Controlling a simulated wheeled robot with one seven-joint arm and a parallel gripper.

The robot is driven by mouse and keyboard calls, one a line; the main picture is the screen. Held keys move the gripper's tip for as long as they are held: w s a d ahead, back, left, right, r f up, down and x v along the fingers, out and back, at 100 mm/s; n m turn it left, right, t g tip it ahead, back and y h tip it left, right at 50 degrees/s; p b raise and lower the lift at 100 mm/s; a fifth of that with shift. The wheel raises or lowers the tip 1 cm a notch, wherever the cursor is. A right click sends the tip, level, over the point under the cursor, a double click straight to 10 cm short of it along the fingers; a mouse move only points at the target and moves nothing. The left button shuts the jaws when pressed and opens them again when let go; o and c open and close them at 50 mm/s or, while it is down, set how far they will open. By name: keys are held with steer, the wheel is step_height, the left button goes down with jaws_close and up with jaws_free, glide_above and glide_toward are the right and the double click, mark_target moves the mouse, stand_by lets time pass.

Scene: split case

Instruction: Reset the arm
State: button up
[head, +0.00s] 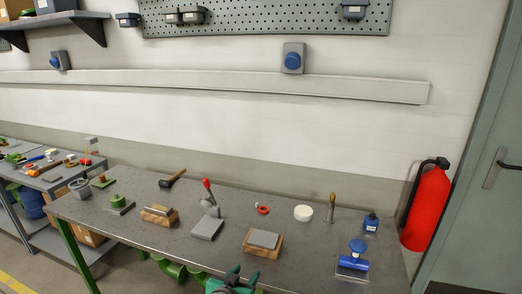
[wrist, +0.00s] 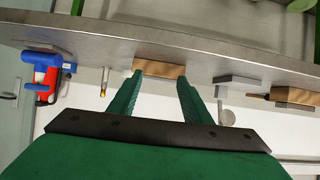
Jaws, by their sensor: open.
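My gripper (head: 232,284) shows at the bottom edge of the head view, in front of the workbench's near edge, with its green body partly cut off. In the wrist view its two green fingers (wrist: 161,84) are spread apart with nothing held between them. The wrist picture looks upside down, with the bench edge (wrist: 230,58) across the top. A wooden block (wrist: 160,68) shows beyond the fingertips, apart from them as far as I can tell. In the head view a wooden block (head: 249,248) with a grey plate (head: 263,239) on it stands just beyond the gripper.
The grey workbench (head: 290,212) carries a grey block (head: 207,228), a red-knobbed lever (head: 208,190), a white disc (head: 303,213), a mallet (head: 172,179) and a blue tool (head: 353,263). A red extinguisher (head: 427,207) hangs at right. The space above the bench is free.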

steer(key=s+d+f+n+t+y, duration=0.1)
steer(key=s+d+f+n, duration=0.1)
steer(key=s+f, duration=0.45)
steer(key=s+d+f+n+y, duration=0.1)
steer(key=s+d+f, duration=0.15)
steer(key=s, duration=0.65)
steer(key=s+d+f+n+t+y, duration=0.1)
steer(key=s+f+n, duration=0.1)
steer(key=s+f, duration=0.5)
steer(key=s+r, duration=0.5)
steer(key=s, duration=0.8)
steer(key=s+r+m+t+y, duration=0.1)
steer(key=s+r, duration=0.4)
steer(key=s, duration=0.8)
steer(key=shift+a+r+m+t, duration=0.25)
steer(key=shift+r+m+t, duration=0.05)
steer(key=shift+r, duration=0.05)
